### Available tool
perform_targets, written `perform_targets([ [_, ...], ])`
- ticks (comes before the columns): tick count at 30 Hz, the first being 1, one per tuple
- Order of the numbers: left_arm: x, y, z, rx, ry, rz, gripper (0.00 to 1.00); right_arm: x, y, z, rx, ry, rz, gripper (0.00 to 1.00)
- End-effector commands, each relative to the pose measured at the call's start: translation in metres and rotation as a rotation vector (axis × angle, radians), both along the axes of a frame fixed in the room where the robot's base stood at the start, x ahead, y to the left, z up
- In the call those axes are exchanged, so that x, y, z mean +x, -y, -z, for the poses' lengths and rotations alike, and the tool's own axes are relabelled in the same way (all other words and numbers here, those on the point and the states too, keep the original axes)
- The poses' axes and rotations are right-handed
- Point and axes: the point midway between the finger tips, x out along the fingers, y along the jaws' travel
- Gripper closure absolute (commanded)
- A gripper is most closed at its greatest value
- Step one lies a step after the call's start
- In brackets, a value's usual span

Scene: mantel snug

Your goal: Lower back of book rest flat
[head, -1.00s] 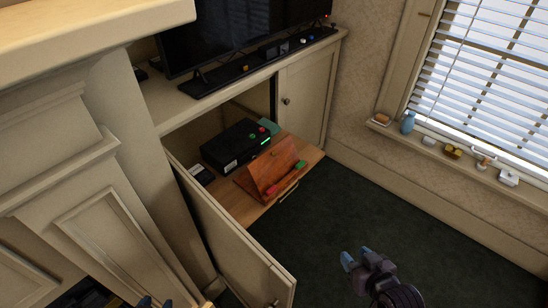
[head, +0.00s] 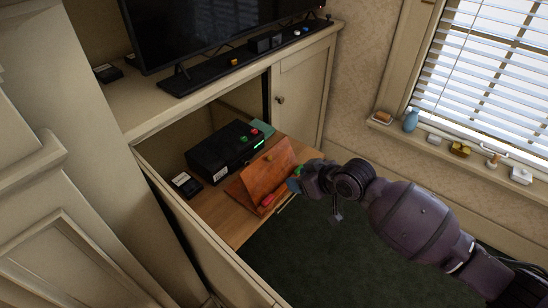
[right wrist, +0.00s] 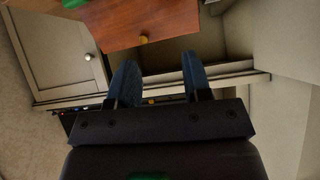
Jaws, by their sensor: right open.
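The wooden book rest (head: 266,172) stands on a pulled-out shelf (head: 232,225) in the open cabinet, its back raised and tilted. A small brass knob (right wrist: 143,39) shows on the back (right wrist: 125,20) in the right wrist view. A red piece (head: 267,199) and a green piece (head: 299,170) are at its front edge. My right gripper (head: 294,186) is open and empty, right at the front of the rest in the head view. In the right wrist view its two blue fingers (right wrist: 160,72) are apart, near the back; contact cannot be told. My left gripper is out of view.
A black box (head: 226,152) with a green light stands behind the rest, and a small dark item (head: 186,185) lies left of it. Dark carpet (head: 345,255) is clear in front.

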Motion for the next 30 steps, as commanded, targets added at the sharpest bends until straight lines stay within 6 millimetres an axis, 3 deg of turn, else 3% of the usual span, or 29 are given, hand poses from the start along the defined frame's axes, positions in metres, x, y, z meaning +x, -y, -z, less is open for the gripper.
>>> perform_targets([
  [1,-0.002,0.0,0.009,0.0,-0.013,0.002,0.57,0.011,-0.003,0.003,-0.019,-0.007,-0.018,0.55],
  [9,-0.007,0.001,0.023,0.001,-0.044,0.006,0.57,0.056,-0.012,-0.018,-0.099,-0.031,-0.078,0.55],
  [18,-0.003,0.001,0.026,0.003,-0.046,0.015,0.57,0.075,-0.015,-0.031,-0.133,-0.039,-0.093,0.55],
  [23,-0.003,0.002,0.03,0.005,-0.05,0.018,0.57,0.081,-0.023,-0.02,-0.133,-0.044,-0.094,0.55],
  [30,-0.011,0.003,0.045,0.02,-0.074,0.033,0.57,0.097,-0.046,0.013,-0.133,-0.047,-0.095,0.55],
])
